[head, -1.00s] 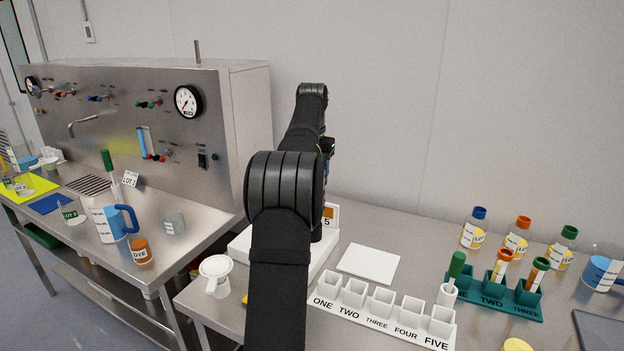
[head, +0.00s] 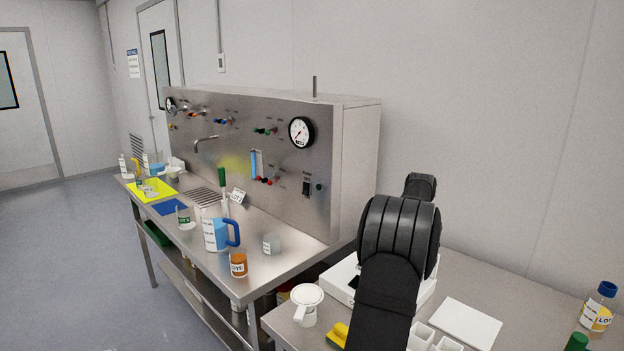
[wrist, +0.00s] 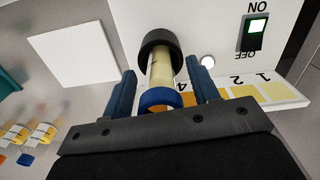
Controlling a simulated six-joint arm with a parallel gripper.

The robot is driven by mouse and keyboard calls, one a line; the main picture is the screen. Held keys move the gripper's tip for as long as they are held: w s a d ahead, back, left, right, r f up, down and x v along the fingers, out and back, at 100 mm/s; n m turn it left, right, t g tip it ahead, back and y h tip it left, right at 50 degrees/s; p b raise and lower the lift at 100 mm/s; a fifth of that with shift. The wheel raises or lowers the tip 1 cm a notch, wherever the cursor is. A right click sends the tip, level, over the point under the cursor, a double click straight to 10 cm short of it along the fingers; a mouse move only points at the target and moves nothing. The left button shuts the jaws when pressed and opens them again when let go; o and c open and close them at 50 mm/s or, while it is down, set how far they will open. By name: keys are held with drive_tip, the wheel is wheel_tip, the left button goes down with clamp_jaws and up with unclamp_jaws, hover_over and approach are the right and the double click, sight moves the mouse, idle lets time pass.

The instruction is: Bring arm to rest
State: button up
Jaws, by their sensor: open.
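My gripper (wrist: 160,72) shows in the wrist view with its two blue fingers apart. A vial with a blue cap (wrist: 163,100) and pale yellow contents stands between the fingers. Its far end sits in a black ring (wrist: 160,48) at the white device (wrist: 220,30). Whether a finger touches the vial cannot be told. In the head view my black arm (head: 395,245) reaches over the white device (head: 342,280) and hides my gripper and the vial.
The device has a green-lit ON/OFF switch (wrist: 257,28) and numbered coloured squares. A white square plate (head: 458,322) lies beside it. A lidded white cup (head: 306,305) and a yellow item (head: 338,333) lie near the arm. The steel bench (head: 285,262) at left holds jugs and bottles.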

drive_tip(key=shift+r, duration=2)
drive_tip(key=o, duration=1)
drive_tip(key=s+a+r+n+t+h, duration=0.1)
drive_tip(key=s+a+n+t+h, duration=0.2)
drive_tip(key=s+t, duration=0.4)
drive_tip(key=s+a+r+t+h, duration=0.15)
drive_tip(key=s+a+t, duration=0.35)
drive_tip(key=s, duration=0.5)
drive_tip(key=d+x, duration=0.1)
drive_tip(key=x, duration=0.9)
drive_tip(key=shift+w+d+r+t+h, duration=0.15)
drive_tip(key=shift+d+r+t+h, duration=0.15)
drive_tip(key=shift+h, duration=0.15)
drive_tip(key=shift+a, duration=0.1)
drive_tip(key=v, duration=1)
drive_tip(key=shift+f, duration=0.1)
